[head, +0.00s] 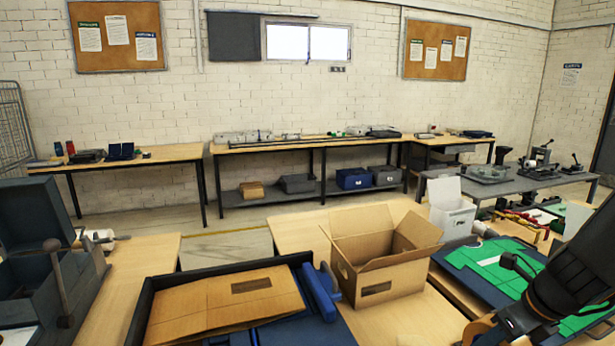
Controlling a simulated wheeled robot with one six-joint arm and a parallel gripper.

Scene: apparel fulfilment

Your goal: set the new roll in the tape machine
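A dark grey-green machine with an upright lever, which looks like the tape machine (30,285), stands on the wooden table at the far left in the head view. It is cut off by the left edge. A pale cylinder that may be a roll (100,235) lies behind it, partly hidden; I cannot tell whether it is the new roll. My dark arm enters at the lower right, over the green and blue mat. My gripper is not clearly in the picture.
An open cardboard box (382,265) stands on the middle table beside a black-rimmed tray (142,312) holding flat cardboard. A white bin (451,216) and a green-topped blue mat (480,262) are to the right. Floor (226,245) shows clear behind the tables.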

